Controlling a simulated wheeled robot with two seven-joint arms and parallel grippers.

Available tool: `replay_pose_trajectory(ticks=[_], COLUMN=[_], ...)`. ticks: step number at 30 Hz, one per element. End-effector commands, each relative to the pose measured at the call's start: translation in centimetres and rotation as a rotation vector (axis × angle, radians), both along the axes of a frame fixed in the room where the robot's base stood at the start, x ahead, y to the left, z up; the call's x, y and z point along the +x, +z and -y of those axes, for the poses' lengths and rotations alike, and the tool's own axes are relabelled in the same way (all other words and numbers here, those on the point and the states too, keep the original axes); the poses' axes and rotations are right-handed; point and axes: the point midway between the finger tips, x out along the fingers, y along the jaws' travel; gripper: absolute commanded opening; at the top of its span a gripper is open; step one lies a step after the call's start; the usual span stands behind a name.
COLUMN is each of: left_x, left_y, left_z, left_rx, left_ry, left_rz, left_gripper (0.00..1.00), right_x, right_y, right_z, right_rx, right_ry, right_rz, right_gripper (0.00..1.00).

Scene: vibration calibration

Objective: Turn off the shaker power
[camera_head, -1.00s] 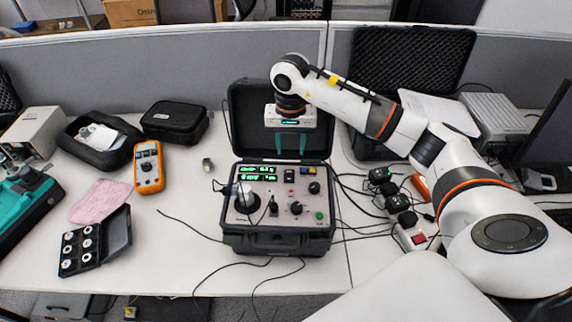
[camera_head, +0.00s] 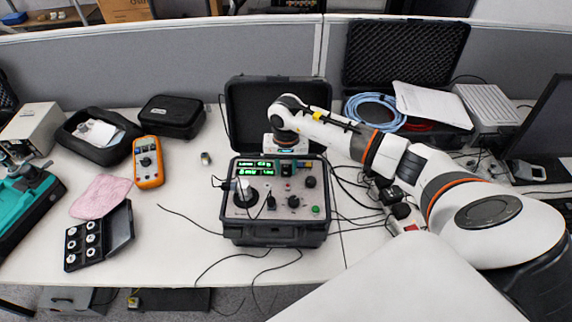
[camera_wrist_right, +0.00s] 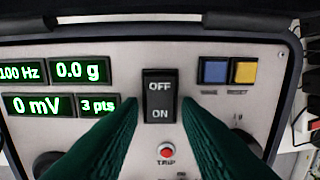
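The shaker unit (camera_head: 275,229) is an open black case with a grey control panel and lit green displays, in the middle of the table in the head view. In the right wrist view its black ON/OFF rocker power switch (camera_wrist_right: 160,96) sits between my two green fingertips. My right gripper (camera_wrist_right: 158,112) is open and empty, pointing at the panel with a finger on each side of the switch. Whether the fingers touch the switch is unclear. In the head view the right gripper (camera_head: 290,163) hides the switch. The displays (camera_wrist_right: 62,85) read 100 Hz, 0.0 g, 0 mV and 3 pts. My left gripper is not in view.
A red TRIP button (camera_wrist_right: 166,152) is just below the switch; blue (camera_wrist_right: 214,70) and yellow (camera_wrist_right: 243,72) buttons are to its right. Cables lie around the case. An orange multimeter (camera_head: 149,162) and a case of discs (camera_head: 88,240) stand left.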

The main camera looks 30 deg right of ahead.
Motion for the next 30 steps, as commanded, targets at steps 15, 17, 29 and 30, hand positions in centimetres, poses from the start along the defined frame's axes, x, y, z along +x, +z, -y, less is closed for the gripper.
replay_pose_trajectory(ticks=[15,17,29,30], left_x=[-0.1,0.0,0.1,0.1], left_y=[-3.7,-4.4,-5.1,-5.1], left_z=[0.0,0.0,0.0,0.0], left_rx=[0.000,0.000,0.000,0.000], left_ry=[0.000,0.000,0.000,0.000], left_rz=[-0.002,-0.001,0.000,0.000], left_gripper=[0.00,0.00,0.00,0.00], right_x=[0.5,0.6,0.6,0.6], right_y=[-0.7,-0.6,0.1,0.1], right_z=[0.4,0.5,0.5,0.5], right_rx=[0.081,0.106,0.152,0.152], right_ry=[-0.005,-0.005,-0.002,-0.002], right_rz=[-0.119,-0.152,-0.214,-0.214], right_gripper=[0.00,0.00,0.00,0.00])
